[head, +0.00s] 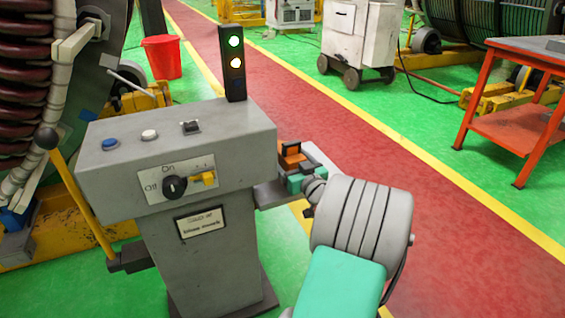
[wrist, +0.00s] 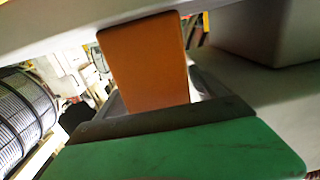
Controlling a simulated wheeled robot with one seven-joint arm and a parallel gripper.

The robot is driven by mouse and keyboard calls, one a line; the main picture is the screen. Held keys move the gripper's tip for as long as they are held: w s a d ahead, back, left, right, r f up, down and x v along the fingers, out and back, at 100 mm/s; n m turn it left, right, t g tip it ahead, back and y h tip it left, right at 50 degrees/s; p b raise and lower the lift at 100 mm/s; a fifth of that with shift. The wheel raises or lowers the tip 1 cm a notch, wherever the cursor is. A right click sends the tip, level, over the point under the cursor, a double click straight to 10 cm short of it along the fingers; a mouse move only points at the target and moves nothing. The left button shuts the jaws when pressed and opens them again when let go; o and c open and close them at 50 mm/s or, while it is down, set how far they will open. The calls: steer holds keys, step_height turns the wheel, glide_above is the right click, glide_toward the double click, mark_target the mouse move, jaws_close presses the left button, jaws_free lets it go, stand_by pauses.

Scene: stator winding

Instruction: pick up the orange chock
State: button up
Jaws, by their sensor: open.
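The orange chock (head: 293,158) sits at the right side of the grey control console, by a small shelf. In the wrist view the chock (wrist: 145,62) is an upright orange block in the upper middle, its lower end hidden behind a dark-edged green part in front. My gripper (head: 292,170), with teal-green parts, is right at the chock in the head view and partly hides it. My gripper is open. I cannot tell whether a finger touches the chock.
A red bucket (head: 162,57) is behind. An orange-framed table (head: 520,100) stands right. The red walkway is clear.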

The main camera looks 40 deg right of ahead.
steer(key=shift+x, duration=1.05)
steer(key=c, duration=1.6)
